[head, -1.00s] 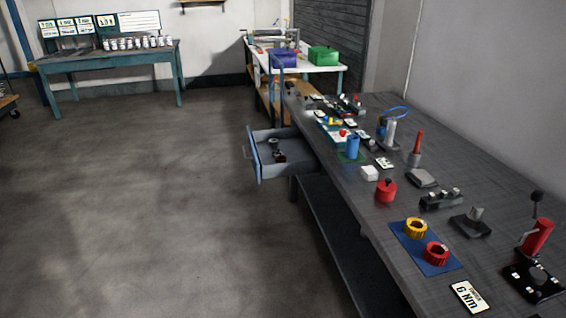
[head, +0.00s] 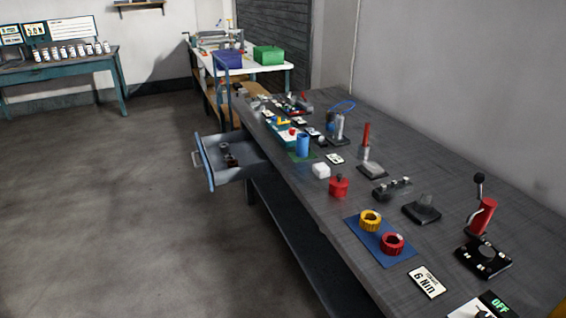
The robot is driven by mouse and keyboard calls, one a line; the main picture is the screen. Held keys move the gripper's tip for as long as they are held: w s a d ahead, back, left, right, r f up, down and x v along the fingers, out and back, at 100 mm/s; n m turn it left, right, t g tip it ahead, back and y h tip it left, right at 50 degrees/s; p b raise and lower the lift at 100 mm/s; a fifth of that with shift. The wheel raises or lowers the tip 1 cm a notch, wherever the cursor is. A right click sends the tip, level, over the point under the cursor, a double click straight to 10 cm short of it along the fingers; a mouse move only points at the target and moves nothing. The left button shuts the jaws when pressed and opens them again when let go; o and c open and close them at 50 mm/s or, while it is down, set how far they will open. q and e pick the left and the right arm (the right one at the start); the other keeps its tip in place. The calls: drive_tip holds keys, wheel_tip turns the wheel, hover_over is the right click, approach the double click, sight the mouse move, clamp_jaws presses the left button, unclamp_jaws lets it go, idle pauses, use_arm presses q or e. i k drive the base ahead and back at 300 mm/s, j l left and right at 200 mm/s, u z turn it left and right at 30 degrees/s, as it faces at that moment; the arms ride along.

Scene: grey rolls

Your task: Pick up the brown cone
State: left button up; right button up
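I cannot make out a brown cone for certain. A small dark, brownish object (head: 229,158) stands in the open drawer (head: 207,165) on the left side of the long workbench; it is too small for me to tell its shape. Neither of my grippers is in the head view.
The long grey workbench (head: 330,215) carries a red pot (head: 339,186), a blue mat (head: 352,229) with yellow and red rings, a blue cylinder (head: 302,145) and a red lever device (head: 484,217). The floor (head: 120,220) left of it is clear.

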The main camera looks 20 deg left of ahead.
sight(232, 164)
drive_tip(key=i+j+z, duration=0.15)
drive_tip(key=j+z, duration=0.2)
drive_tip(key=j, duration=0.15)
drive_tip(key=j+z, duration=0.35)
drive_tip(key=j, duration=0.15)
drive_tip(key=i+j+z, duration=0.1)
drive_tip(key=j+z, duration=0.25)
drive_tip(key=j, duration=0.2)
drive_tip(key=j+z, duration=0.1)
drive_tip(key=j, duration=0.45)
drive_tip(key=k+j+z, duration=0.15)
drive_tip(key=j, duration=0.4)
drive_tip(key=j+z, duration=0.1)
drive_tip(key=j, duration=0.4)
drive_tip(key=k+j+z, duration=0.1)
drive_tip(key=j, duration=0.45)
drive_tip(key=k+j, duration=0.1)
drive_tip(key=j, duration=0.4)
drive_tip(key=k+j, duration=0.1)
drive_tip(key=j, duration=0.95)
drive_tip(key=k+j, duration=0.15)
drive_tip(key=j, duration=0.35)
